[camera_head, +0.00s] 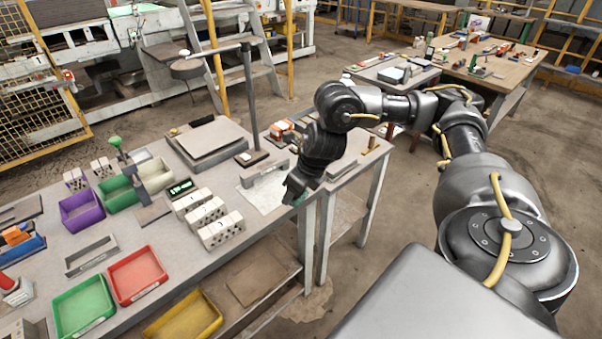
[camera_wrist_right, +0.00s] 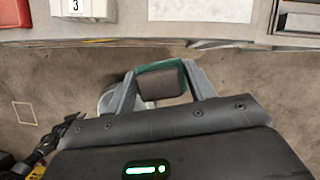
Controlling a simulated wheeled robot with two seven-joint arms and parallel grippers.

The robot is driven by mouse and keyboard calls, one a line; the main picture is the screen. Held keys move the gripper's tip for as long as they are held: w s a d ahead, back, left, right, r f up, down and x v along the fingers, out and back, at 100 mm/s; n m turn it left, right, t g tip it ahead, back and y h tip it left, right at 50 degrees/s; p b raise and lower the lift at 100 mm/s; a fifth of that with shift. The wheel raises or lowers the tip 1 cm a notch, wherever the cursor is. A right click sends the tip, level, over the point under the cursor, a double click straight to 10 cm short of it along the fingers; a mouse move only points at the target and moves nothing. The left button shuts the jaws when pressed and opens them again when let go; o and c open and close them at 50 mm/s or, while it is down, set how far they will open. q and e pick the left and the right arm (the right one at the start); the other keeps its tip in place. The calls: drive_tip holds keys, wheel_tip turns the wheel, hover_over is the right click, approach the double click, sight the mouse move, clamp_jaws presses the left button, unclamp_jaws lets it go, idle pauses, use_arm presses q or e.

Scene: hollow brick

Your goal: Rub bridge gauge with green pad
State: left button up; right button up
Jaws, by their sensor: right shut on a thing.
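A grey, bridge-shaped metal piece, which looks like the bridge gauge (camera_head: 262,173), stands on a white sheet (camera_head: 268,196) near the table's right end. My right gripper (camera_head: 294,192) is just right of the sheet, by the table's front edge, pointing down. It is shut on a dark block with a green edge, the green pad (camera_wrist_right: 160,84). The pad sits between the two fingers in the right wrist view, over the floor and clear of the table edge. The pad's face is mostly hidden in the head view. My left gripper is not in view.
White hollow bricks (camera_head: 221,230) stand left of the sheet. A grey plate (camera_head: 208,139) lies behind, beside a tall stand (camera_head: 249,90). Red (camera_head: 137,274), green (camera_head: 83,305) and purple (camera_head: 82,210) bins occupy the left. A narrow side table (camera_head: 350,165) adjoins at right.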

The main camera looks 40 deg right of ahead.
drive_tip(key=s+a+r+n+g+y, duration=0.1)
drive_tip(key=a+n+g, duration=0.2)
drive_tip(key=a+n, duration=0.5)
drive_tip(key=s+a+r+n+g+y, duration=0.1)
drive_tip(key=a+n+g, duration=0.3)
drive_tip(key=a+n, duration=0.4)
drive_tip(key=n, duration=0.7)
drive_tip(key=shift+a+y, duration=0.15)
drive_tip(key=shift+y, duration=0.15)
